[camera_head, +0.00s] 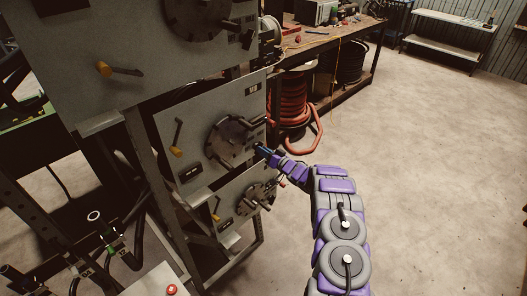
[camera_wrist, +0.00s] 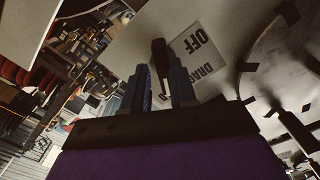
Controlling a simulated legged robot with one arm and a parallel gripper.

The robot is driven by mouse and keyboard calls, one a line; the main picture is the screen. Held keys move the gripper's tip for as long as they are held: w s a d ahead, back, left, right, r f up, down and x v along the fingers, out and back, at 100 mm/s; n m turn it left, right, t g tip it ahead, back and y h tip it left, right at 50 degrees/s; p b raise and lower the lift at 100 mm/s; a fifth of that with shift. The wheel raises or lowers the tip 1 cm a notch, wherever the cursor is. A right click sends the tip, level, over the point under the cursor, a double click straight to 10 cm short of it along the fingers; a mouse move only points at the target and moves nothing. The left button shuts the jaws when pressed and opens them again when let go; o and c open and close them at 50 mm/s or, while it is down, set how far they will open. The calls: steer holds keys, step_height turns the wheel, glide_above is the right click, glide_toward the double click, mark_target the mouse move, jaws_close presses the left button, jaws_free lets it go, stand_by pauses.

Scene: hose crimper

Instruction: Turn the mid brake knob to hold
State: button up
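The mid panel (camera_head: 180,120) carries a round spoked reel plate (camera_head: 232,142) and a yellow-tipped lever (camera_head: 177,150). My gripper (camera_head: 262,150) is at this panel's right edge, beside the reel, and hides the mid brake knob in the head view. In the wrist view the small black knob (camera_wrist: 159,58) stands between the two blue fingers of my gripper (camera_wrist: 161,78). The fingers are apart, one on each side of it; I cannot tell whether they touch it. A white label (camera_wrist: 197,55) behind it reads OFF and DRAG; the rest is partly hidden.
An upper panel (camera_head: 140,68) and a lower panel (camera_head: 226,205) with similar reels stand above and below. The reel's dark posts (camera_wrist: 295,130) are close on the right in the wrist view. Red hose coils (camera_head: 291,100) lie behind, under a bench. The floor at right is clear.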

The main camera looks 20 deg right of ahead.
steer(key=shift+o, duration=1.4)
steer(key=shift+d+r, duration=0.1)
steer(key=shift+r, duration=0.1)
steer(key=p+v, duration=0.1)
steer(key=v, duration=1.6)
steer(key=shift+f, duration=0.2)
steer(key=shift+s+d, duration=0.1)
steer(key=shift+d, duration=0.05)
